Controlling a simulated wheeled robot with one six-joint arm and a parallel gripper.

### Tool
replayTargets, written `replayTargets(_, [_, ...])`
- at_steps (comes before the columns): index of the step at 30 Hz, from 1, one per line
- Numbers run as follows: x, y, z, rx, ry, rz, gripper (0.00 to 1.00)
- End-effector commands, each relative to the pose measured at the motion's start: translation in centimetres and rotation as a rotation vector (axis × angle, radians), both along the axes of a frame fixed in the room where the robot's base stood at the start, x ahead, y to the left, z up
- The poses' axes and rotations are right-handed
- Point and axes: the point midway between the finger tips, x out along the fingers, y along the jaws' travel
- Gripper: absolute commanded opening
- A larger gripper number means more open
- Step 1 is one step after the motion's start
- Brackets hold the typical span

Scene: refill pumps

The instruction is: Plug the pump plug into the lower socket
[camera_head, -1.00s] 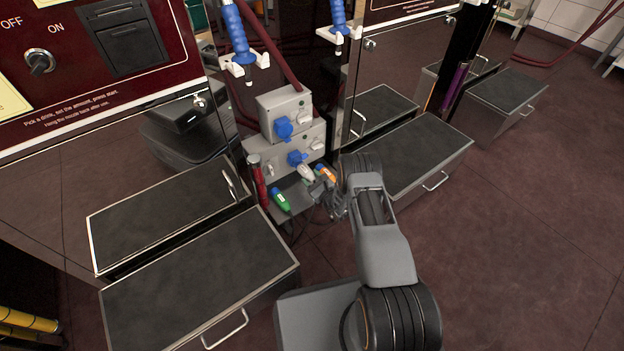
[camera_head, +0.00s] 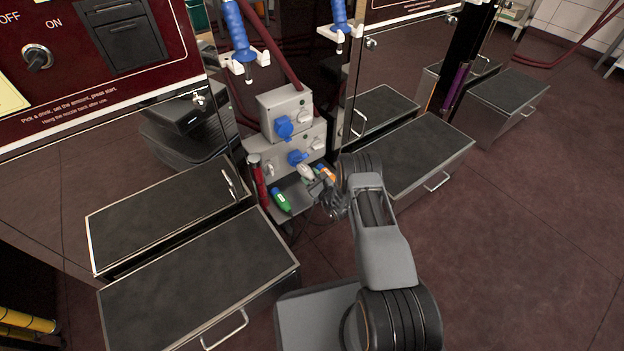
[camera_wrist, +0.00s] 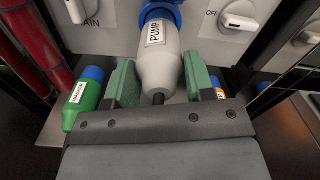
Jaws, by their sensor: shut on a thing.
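The pump plug (camera_wrist: 160,62) is pale grey with a "PUMP" label. My gripper (camera_wrist: 160,82) is shut on it, with a green pad on each side. In the head view the plug (camera_head: 306,171) lies just below and right of the lower blue socket (camera_head: 297,158). In the wrist view the plug's front meets blue at the top edge; I cannot tell whether it touches the socket. An upper blue socket (camera_head: 284,127) sits on the grey box above. My gripper (camera_head: 324,185) is partly hidden by my arm in the head view.
A green plug (camera_head: 281,200) and an orange plug (camera_head: 326,173) with blue ends rest on the shelf (camera_wrist: 52,130) beside my gripper. A switch marked OFF (camera_wrist: 238,16) is to the right. Dark red hoses (camera_wrist: 34,45) run at the left. Step boxes (camera_head: 200,275) stand on both sides.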

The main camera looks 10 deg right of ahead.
Motion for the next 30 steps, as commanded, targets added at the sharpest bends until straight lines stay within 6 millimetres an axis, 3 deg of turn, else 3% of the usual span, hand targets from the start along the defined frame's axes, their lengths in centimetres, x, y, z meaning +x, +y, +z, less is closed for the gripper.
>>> replayTargets(27, [1.8, 0.8, 0.0, -0.001, -0.002, 0.000, 0.06])
replayTargets(28, [1.8, 0.7, 0.0, -0.001, -0.001, 0.000, 0.51])
replayTargets(30, [1.7, 0.7, 0.1, -0.001, -0.001, 0.000, 0.57])
